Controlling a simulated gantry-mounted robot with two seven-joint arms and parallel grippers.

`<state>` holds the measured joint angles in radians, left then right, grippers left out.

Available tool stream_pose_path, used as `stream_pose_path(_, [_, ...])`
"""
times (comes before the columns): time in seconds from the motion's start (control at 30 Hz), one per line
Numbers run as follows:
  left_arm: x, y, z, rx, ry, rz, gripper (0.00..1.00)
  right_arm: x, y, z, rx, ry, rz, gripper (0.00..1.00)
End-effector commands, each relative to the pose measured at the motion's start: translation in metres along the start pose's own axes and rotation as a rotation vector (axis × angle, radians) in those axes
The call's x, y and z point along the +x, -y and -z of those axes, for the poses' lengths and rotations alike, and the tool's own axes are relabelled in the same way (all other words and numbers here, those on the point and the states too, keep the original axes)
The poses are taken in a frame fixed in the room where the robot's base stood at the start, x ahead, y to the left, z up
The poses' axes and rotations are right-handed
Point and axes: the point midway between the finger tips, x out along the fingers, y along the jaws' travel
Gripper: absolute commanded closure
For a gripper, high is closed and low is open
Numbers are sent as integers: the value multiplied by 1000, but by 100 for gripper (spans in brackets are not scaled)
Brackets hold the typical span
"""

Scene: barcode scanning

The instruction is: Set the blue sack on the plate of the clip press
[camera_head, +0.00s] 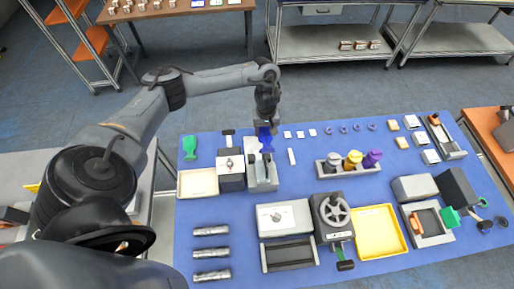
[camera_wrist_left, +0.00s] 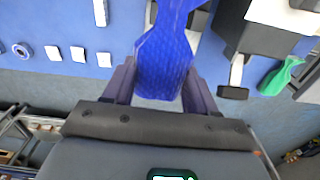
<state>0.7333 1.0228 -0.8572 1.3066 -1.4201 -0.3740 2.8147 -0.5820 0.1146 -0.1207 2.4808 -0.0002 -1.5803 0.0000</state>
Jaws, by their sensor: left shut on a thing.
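The blue sack (camera_head: 266,141) hangs from my left gripper (camera_head: 267,124) at the back edge of the blue mat. My left gripper is shut on it. In the left wrist view the blue sack (camera_wrist_left: 165,62) is pinched at its broad end between the two fingers (camera_wrist_left: 160,88), and its narrow neck points away from the gripper. A light grey device (camera_head: 263,183), which looks like the clip press, stands just below and in front of the sack. The sack covers part of it, so I cannot tell whether they touch. My right gripper is out of view.
A white-topped machine (camera_head: 231,165) with a black lever stands close on the left. A green sack (camera_head: 190,146) lies beyond it, near a cream tray (camera_head: 198,183). Small white tags (camera_head: 300,134) and a bottle rack (camera_head: 345,171) are to the right.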

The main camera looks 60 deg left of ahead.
Motion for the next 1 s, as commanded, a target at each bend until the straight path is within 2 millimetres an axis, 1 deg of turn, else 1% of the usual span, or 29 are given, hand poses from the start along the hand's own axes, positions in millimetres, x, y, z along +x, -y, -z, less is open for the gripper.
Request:
stream_pose_path(0.03, [14, 9, 3, -13, 1, 3, 86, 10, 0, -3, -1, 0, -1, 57])
stream_pose_path(0.1, [23, 17, 7, -24, 1, 2, 86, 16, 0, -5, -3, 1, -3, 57])
stream_pose_path(0.23, [34, 25, 10, -36, 1, -1, 86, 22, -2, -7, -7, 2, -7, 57])
stream_pose_path(0.3, [44, 28, 11, -41, 3, 0, 86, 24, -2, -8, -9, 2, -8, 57])
stream_pose_path(0.5, [76, 29, 12, -42, 3, -1, 86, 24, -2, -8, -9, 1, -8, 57])
stream_pose_path(0.6, [88, 29, 12, -42, 1, -1, 86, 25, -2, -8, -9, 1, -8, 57])
stream_pose_path(0.83, [103, 29, 12, -41, 2, -2, 86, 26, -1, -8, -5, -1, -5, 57])
stream_pose_path(1.0, [124, 28, 12, -42, 3, -2, 86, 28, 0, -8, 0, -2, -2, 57])
